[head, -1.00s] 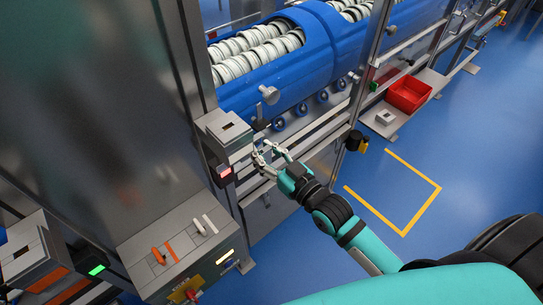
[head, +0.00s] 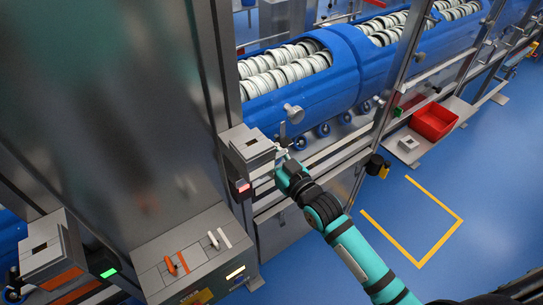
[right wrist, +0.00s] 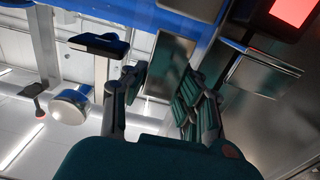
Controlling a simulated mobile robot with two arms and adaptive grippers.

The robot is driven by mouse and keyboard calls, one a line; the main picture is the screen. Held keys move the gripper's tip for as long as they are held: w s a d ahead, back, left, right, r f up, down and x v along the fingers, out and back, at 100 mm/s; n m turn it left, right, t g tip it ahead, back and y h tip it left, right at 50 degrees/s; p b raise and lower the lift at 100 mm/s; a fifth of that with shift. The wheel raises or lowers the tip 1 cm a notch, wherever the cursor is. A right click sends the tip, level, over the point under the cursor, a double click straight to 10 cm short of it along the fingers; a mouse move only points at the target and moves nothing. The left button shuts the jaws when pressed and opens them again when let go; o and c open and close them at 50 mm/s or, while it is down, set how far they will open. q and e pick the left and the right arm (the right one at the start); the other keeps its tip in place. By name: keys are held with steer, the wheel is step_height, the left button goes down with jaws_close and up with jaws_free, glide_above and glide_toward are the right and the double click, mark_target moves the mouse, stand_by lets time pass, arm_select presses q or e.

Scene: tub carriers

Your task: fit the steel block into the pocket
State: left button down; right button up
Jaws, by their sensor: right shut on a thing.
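My right gripper (head: 280,158) is beside the grey pocket box (head: 250,147), at its right side. The box is fixed to the machine's post and has a dark rectangular pocket (head: 251,142) in its top. In the right wrist view the gripper (right wrist: 155,95) is shut on the steel block (right wrist: 165,65), a flat grey piece between the fingertips. In the head view the block is too small and covered to make out. I cannot tell whether it touches the box. My left gripper is not in view.
A red-lit unit (head: 243,187) sits below the pocket box. A control panel (head: 190,255) stands at the lower middle, and a similar slotted box (head: 42,250) at the left. The blue drum (head: 300,95) lies behind. A red bin (head: 433,121) is at the right, with open floor in front.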

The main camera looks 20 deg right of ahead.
steer(key=shift+w+a, duration=0.2)
steer(key=shift+w, duration=0.4)
steer(key=shift+p, duration=0.55)
stand_by(1.3)
steer(key=shift+f+b, duration=1.45)
steer(key=shift+f, duration=0.65)
steer(key=o, duration=1.1)
steer(key=shift+f, duration=0.1)
